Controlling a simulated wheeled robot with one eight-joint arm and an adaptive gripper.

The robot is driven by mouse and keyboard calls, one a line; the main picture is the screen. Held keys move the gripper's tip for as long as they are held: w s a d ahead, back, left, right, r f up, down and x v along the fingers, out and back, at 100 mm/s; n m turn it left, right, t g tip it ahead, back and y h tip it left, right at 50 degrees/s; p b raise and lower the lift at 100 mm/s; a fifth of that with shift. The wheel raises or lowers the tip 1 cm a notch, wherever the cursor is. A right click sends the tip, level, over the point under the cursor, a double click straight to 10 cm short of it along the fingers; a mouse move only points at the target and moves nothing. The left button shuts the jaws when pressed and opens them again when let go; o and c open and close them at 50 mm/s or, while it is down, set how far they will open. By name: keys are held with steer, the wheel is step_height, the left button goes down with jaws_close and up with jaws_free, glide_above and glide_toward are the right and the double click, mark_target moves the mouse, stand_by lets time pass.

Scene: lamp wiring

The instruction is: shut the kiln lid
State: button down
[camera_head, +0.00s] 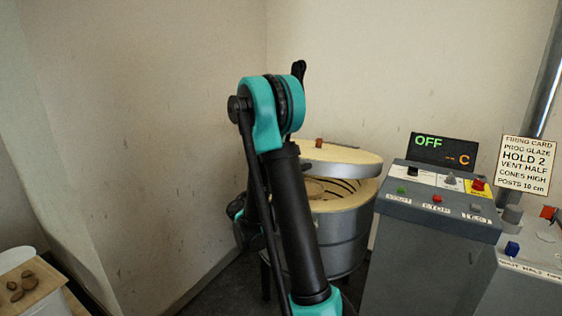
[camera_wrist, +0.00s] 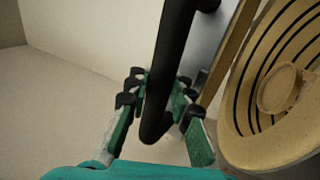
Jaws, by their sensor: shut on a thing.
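The kiln (camera_head: 345,235) is a round grey metal drum behind my arm in the head view. Its lid (camera_head: 350,158) is cream with a grey band and stands partly open above the rim. The pale interior shows through the gap. In the wrist view, the kiln's inside (camera_wrist: 255,115) shows dark ring grooves and a round disc. My gripper (camera_wrist: 160,85) has its green fingers shut on a thick black handle bar (camera_wrist: 172,50). The bar runs up past the lid's edge; where it joins is unclear. My arm hides the gripper in the head view.
A grey control box (camera_head: 425,240) stands close to the kiln's right, with a display (camera_head: 442,149) reading OFF. A firing card (camera_head: 526,166) is at far right. A tray of brown pieces (camera_head: 28,285) is at lower left. Walls stand close behind and left.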

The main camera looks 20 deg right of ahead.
steer(key=shift+a, duration=0.15)
steer(key=c, duration=1.3)
jaws_free()
steer(key=shift+r, duration=0.65)
steer(key=shift+s+r, duration=0.1)
steer(key=shift+r, duration=4.25)
